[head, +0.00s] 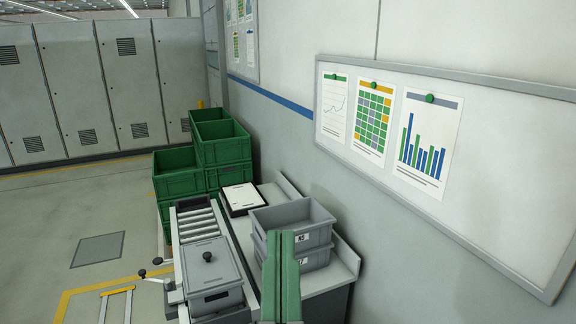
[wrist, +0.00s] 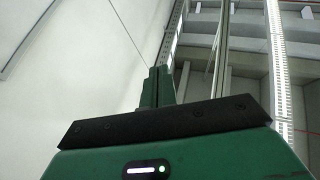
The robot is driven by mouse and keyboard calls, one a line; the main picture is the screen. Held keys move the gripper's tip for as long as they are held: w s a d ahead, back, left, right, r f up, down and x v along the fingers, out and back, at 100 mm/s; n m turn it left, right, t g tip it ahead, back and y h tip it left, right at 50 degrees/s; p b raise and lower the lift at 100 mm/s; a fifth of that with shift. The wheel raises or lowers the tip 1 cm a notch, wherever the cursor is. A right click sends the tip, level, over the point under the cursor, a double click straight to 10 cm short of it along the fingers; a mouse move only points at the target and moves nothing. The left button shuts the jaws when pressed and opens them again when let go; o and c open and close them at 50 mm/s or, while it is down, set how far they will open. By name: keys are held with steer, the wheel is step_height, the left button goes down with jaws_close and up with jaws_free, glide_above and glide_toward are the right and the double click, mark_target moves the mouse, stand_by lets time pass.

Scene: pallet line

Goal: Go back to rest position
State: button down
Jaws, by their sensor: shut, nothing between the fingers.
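My gripper (wrist: 158,72) points away from the wrist camera, its two green fingers pressed together with nothing between them. Behind the fingers are a black plate and a green body with a lit strip. In the head view my gripper (head: 282,236) stands upright at the bottom centre, fingers side by side and tips up. It shows in front of the grey bins (head: 296,217) and hides part of them. It holds nothing.
A lidded grey bin (head: 209,268) sits on the roller conveyor (head: 196,222). A white-topped flat item (head: 240,198) lies on the bench. Green crates (head: 222,150) are stacked behind. A wall board (head: 500,190) is at right. Open floor (head: 60,215) lies left.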

step_height(320, 180, up, 19)
steer(key=s+t+p, duration=0.1)
steer(key=s+p, duration=0.1)
steer(key=p, duration=1.3)
steer(key=shift+s+d, duration=0.2)
steer(key=shift+s, duration=0.2)
steer(key=c, duration=2.1)
jaws_free()
steer(key=shift+f, duration=0.15)
